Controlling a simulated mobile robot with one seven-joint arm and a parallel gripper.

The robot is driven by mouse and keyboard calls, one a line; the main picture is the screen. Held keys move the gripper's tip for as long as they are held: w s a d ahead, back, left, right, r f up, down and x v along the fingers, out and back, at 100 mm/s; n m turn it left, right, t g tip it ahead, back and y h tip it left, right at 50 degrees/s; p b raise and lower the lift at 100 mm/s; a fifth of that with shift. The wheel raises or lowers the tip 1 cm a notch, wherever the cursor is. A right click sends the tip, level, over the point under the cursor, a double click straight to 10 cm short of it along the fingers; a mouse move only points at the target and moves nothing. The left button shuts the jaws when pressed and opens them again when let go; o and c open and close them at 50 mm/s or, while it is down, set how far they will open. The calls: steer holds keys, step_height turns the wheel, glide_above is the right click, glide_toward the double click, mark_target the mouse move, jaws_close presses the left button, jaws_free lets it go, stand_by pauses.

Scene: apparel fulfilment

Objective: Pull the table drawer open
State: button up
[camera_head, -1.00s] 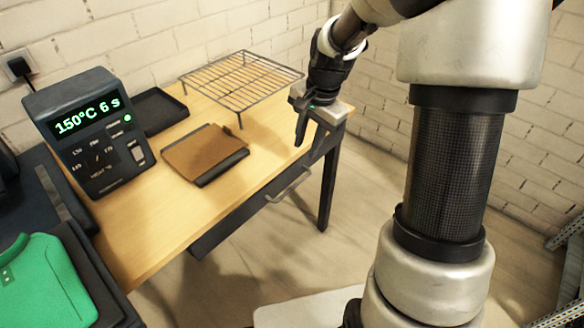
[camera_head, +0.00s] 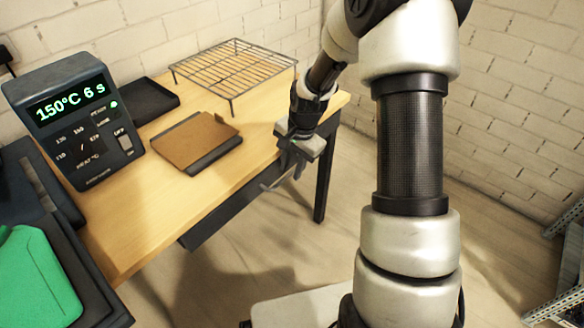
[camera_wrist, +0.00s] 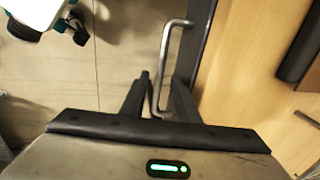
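The wooden table (camera_head: 112,232) has a dark drawer (camera_head: 215,222) under its front edge, apparently flush with it. A grey bar handle (camera_head: 268,187) stands out from the drawer front. My gripper (camera_head: 292,172) is at the table's front edge, by the right end of the handle. In the wrist view, the handle (camera_wrist: 163,62) runs down between the two dark fingers of my gripper (camera_wrist: 158,90). The fingers are apart, with a gap, one on each side of the handle's near end. I cannot tell whether either finger touches it.
On the table are a wire rack (camera_head: 232,72), a brown board on a dark tray (camera_head: 196,140), a black tray (camera_head: 148,100) and a heat controller (camera_head: 75,120). A green garment (camera_head: 35,280) lies at left. A table leg (camera_head: 322,185) stands right of my gripper. Floor before the drawer is clear.

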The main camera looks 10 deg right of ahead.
jaws_close()
